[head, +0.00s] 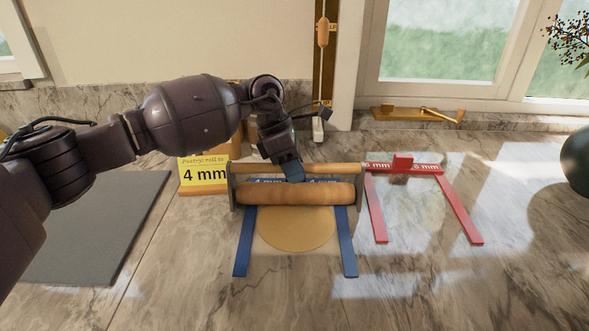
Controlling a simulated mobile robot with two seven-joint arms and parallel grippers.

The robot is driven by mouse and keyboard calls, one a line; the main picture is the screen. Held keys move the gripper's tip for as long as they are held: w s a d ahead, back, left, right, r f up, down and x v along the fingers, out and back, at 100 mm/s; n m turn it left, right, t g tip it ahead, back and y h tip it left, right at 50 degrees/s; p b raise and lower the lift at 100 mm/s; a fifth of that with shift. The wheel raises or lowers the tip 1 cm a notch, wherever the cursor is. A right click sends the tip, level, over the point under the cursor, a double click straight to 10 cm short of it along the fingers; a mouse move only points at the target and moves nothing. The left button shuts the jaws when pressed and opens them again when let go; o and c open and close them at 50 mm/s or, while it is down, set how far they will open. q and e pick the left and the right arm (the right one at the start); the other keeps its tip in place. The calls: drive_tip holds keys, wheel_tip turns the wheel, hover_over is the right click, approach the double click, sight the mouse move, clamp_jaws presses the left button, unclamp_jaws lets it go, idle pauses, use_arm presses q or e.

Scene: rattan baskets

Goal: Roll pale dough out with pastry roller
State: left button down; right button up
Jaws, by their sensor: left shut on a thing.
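The pastry roller (295,194) is a wooden cylinder in a frame with grey side plates and a wooden bar handle (330,169) behind it. My left gripper (292,172) comes down from above and is shut on the handle; its fingertips are partly hidden. The pale dough (297,233) lies flat and round on the counter, in front of and partly hidden under the roller. Blue 4 mm rails (244,250) flank it on both sides. The roller spans the blue rails near their far end. My right gripper is not in view.
Red 6 mm rails (462,208) stand to the right. A yellow card (203,173) reading "Pastry: roll to 4 mm" stands behind left. A grey mat (100,235) lies at left, and a dark round object (577,162) at right. The front counter is clear.

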use_arm(q)
drive_tip(key=shift+f, duration=0.15)
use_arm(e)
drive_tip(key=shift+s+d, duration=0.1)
use_arm(q)
drive_tip(key=shift+w+r, duration=0.1)
drive_tip(key=shift+r, duration=0.7)
drive_tip(key=shift+r+p, duration=0.45)
drive_tip(key=shift+r, duration=0.45)
drive_tip(key=shift+r+p, duration=0.35)
drive_tip(key=shift+r, duration=1.65)
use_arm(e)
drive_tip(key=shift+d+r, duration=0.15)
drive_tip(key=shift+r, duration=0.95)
